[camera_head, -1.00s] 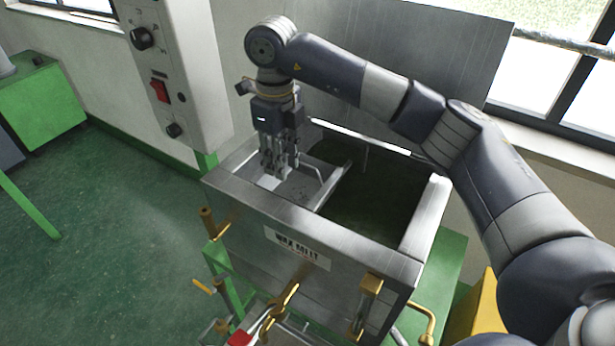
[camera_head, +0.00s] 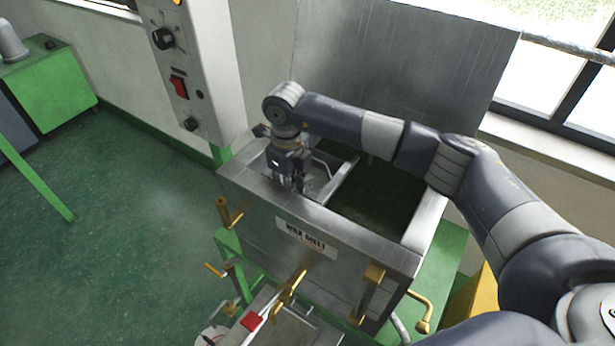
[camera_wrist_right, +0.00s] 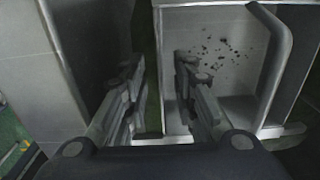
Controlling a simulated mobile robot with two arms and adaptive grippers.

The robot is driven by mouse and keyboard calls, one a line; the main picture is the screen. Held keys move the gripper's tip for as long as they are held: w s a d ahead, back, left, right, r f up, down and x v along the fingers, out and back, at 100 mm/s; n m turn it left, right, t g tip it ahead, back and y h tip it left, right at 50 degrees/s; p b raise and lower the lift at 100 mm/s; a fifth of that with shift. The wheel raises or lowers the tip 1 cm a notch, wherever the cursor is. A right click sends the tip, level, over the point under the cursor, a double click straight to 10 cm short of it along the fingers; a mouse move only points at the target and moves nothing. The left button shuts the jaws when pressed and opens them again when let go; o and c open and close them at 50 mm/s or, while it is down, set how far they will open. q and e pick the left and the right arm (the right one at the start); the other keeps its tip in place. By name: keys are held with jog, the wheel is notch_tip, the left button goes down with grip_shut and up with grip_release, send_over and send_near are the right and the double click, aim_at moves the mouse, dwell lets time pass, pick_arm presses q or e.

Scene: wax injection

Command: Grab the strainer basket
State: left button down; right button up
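The strainer basket (camera_head: 316,182) is a grey metal basket in the left end of the wax melt tank (camera_head: 320,238). In the right wrist view its pale inner face (camera_wrist_right: 222,45) shows small dark holes, with a grey bar handle (camera_wrist_right: 278,60) at the right. My right gripper (camera_head: 293,186) is low over the basket's near-left side and hides part of it. In the right wrist view the gripper (camera_wrist_right: 162,90) has its fingers apart, one on each side of the basket's left edge. Contact with the edge cannot be told. My left gripper is out of view.
The tank's raised lid (camera_head: 400,75) stands behind it. A control panel (camera_head: 190,75) with knobs and a red switch is at the left. Brass valves (camera_head: 290,288) project from the tank's front. Green floor (camera_head: 120,240) is clear at the left.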

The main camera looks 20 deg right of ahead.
grip_shut()
